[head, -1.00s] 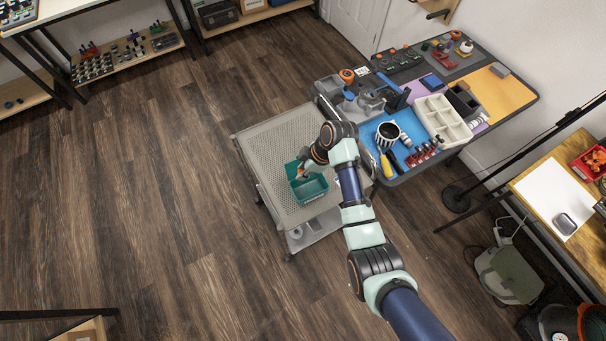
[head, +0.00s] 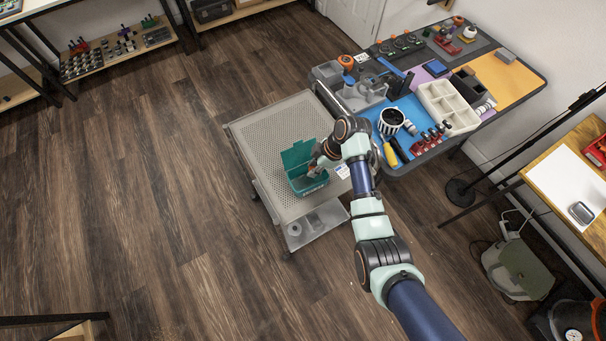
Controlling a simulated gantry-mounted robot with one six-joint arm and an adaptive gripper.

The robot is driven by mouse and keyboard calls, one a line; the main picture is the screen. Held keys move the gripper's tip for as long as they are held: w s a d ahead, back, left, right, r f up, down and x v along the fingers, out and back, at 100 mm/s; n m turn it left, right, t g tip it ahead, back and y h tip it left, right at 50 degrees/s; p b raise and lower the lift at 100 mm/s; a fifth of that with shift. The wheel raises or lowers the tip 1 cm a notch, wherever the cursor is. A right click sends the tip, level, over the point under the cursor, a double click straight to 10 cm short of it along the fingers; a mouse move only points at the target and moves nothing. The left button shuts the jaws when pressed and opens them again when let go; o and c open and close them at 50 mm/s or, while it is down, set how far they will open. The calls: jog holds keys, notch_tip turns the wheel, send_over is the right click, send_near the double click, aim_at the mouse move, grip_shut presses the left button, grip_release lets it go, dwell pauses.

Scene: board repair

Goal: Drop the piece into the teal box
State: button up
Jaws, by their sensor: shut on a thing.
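The teal box (head: 297,157) stands open on the perforated grey cart top. My gripper (head: 314,171) is low at the box's right part, with its fingers at or just inside the opening. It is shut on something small. The piece itself is too small and too hidden by my gripper and wrist to make out. I cannot tell how far above the box floor the fingertips are.
The grey cart (head: 262,135) has free room left of and behind the box. A workbench to the right holds a blue mat (head: 408,115), a white compartment tray (head: 436,90), a mug (head: 391,121) and tools. Open wooden floor lies to the left.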

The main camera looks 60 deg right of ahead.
jog(key=o, duration=0.8)
jog(key=shift+o, duration=0.2)
jog(key=v, duration=1.2)
jog(key=shift+w, duration=0.1)
